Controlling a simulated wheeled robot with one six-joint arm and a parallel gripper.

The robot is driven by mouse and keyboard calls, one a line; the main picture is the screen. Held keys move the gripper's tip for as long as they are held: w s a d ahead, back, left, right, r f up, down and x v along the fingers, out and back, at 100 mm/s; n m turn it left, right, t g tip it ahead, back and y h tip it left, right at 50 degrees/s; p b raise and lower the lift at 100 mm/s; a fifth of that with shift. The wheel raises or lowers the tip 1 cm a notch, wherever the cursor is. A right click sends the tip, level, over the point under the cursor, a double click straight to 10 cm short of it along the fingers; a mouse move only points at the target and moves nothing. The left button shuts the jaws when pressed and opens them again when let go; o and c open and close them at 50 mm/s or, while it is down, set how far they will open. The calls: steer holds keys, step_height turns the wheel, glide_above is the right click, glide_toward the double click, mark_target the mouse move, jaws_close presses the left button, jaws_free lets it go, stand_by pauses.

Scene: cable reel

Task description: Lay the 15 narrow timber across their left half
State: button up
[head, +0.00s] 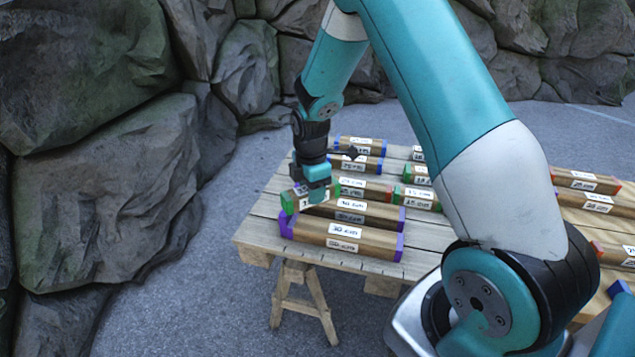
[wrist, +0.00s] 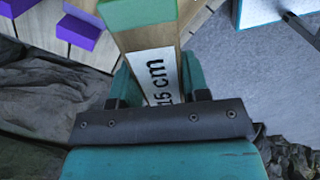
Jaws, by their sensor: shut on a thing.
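My gripper (head: 318,193) is shut on a short wooden timber with green ends (head: 300,202). In the wrist view its label appears to read 15 or 16 cm (wrist: 160,78), with one green end (wrist: 135,12) toward the top. In the head view it is at the left ends of two long purple-ended timbers, the front one labelled 30 cm (head: 345,236) and one behind it (head: 370,213). Purple ends (wrist: 78,31) also show in the wrist view, left of the held timber. I cannot tell whether the held timber touches them.
Several other timbers lie behind on the slatted wooden table (head: 262,232), including blue-ended ones (head: 358,163) and green-ended ones (head: 422,194). Red-ended timbers (head: 585,181) lie at the right. Large rocks (head: 100,200) stand left of the table.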

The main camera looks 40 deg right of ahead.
steer(key=shift+w+d+f+n+b, duration=0.4)
steer(key=shift+d+f+n+b, duration=0.3)
steer(key=shift+f+n, duration=0.6)
steer(key=shift+w+d+f+n+b, duration=0.5)
steer(key=shift+f+n+b, duration=0.3)
steer(key=shift+n, duration=1.05)
steer(key=shift+w+d+f+n+b, duration=0.3)
steer(key=shift+d+f+n+b, duration=0.4)
steer(key=shift+f+n, duration=0.65)
steer(key=shift+f, duration=0.15)
steer(key=o, duration=1.1)
steer(key=shift+c, duration=0.2)
step_height(320, 180, up, 18)
steer(key=p, duration=0.1)
steer(key=shift+f+p, duration=0.25)
steer(key=shift+p, duration=0.05)
